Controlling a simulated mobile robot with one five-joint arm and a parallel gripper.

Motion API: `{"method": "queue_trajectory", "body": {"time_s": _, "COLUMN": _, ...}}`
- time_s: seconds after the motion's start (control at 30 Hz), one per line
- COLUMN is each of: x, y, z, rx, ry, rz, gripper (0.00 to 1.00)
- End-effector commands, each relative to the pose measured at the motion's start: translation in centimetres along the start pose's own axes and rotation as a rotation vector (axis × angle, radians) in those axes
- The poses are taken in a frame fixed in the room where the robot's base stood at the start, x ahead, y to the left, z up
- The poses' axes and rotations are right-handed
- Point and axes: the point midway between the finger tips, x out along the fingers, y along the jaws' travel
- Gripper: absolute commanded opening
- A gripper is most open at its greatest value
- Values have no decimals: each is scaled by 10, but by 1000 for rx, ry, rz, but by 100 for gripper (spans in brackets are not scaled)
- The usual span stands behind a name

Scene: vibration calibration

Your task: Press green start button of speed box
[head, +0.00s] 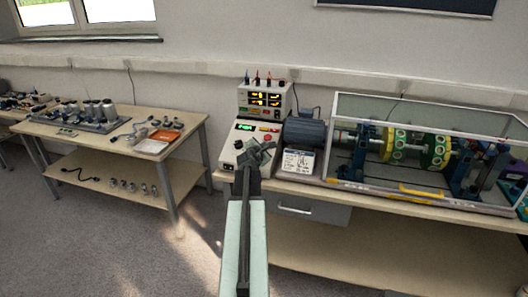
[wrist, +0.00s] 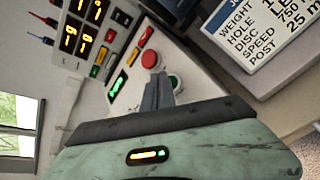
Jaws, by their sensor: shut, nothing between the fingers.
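The white speed box (head: 231,152), with a lit green display, stands on the bench and also fills the middle of the wrist view (wrist: 135,98). Its green start button (wrist: 174,82) shows just right of my fingertips, partly covered by them. A red button (wrist: 149,59) lies above it on the same panel and shows in the head view (head: 267,138). My gripper (wrist: 160,78) is shut and empty, its tips over the panel close to the green button. I cannot tell whether they touch it. In the head view my gripper (head: 260,153) hides the green button.
A meter box (head: 264,99) with lit yellow digits stands behind the speed box. A grey motor (head: 305,132) and a label card (head: 298,161) are on the right. A clear-covered rotor rig (head: 420,150) fills the right of the bench. Another table (head: 95,145) stands left.

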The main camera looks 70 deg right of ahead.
Motion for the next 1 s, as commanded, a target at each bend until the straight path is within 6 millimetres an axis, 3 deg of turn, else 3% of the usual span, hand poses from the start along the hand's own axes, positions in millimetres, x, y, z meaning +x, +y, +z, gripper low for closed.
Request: {"method": "queue_trajectory", "body": {"time_s": 1.0, "x": 5, "y": -4, "z": -4, "rx": 0, "ry": 1, "rz": 0, "gripper": 0}}
